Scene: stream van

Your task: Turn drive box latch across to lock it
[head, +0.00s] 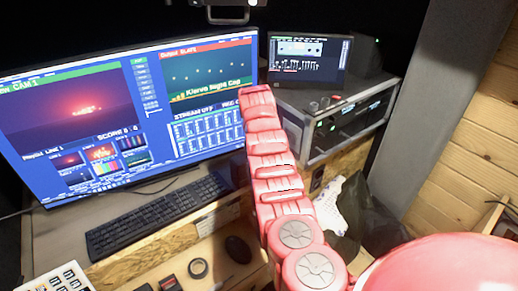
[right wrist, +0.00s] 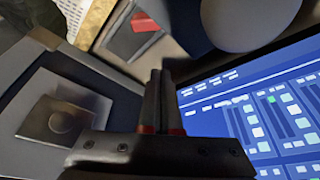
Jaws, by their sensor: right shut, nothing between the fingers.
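My right arm reaches up across the head view to the right edge of the large monitor; its gripper is hidden there behind the arm. In the right wrist view my right gripper (right wrist: 160,75) is shut and empty, its fingers together beside a grey housing (right wrist: 105,88). A square metal plate with a round knob (right wrist: 60,120) is on the grey face to the left of the fingers. A red piece in a dark frame (right wrist: 143,22) lies beyond the fingertips. I cannot tell which part is the drive box latch. My left gripper is not in view.
The large monitor (head: 100,105) fills the left; its blue screen (right wrist: 255,110) is close right of the fingers in the wrist view. A grey rack case (head: 350,110) carries a small screen (head: 308,60).

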